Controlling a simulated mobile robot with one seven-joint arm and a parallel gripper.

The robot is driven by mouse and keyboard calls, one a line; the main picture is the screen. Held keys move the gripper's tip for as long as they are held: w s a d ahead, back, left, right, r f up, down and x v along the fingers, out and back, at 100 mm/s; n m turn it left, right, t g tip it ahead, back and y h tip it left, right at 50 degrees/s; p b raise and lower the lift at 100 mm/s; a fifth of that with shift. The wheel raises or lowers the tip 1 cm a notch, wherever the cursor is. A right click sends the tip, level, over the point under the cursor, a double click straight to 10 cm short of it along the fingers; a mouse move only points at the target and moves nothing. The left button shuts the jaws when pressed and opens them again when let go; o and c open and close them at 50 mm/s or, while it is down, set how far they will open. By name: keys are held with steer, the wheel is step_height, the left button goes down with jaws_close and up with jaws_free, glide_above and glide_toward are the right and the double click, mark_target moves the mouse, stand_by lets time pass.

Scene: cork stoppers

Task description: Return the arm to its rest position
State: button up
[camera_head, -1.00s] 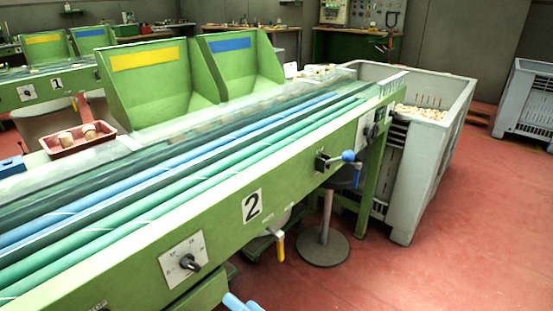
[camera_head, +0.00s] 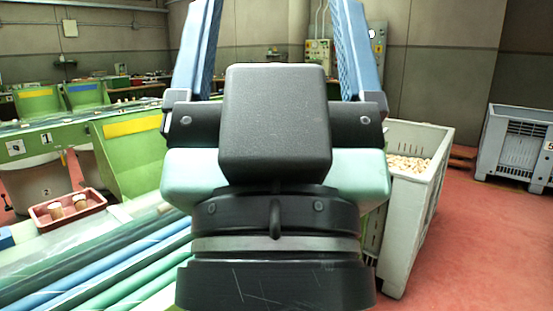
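My gripper (camera_head: 272,45) fills the middle of the head view, close to the camera and pointing up. Its two blue fingers stand wide apart at the top, with nothing visible between them. The black wrist and pale green housing below hide the middle of the green sorting machine and part of the crate behind. The upper ends of the fingers are cut off by the picture's top edge.
The green machine with blue and green rollers (camera_head: 125,262) lies at left. A red tray (camera_head: 88,217) there holds two corks. A grey crate (camera_head: 413,226) of corks stands right of my gripper, and another grey crate (camera_head: 517,144) at far right. Red floor (camera_head: 480,250) between them is clear.

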step_height(320, 180, up, 23)
steer(key=p, duration=2.1)
steer(key=shift+r, duration=0.2)
steer(key=shift+w+f, duration=0.1)
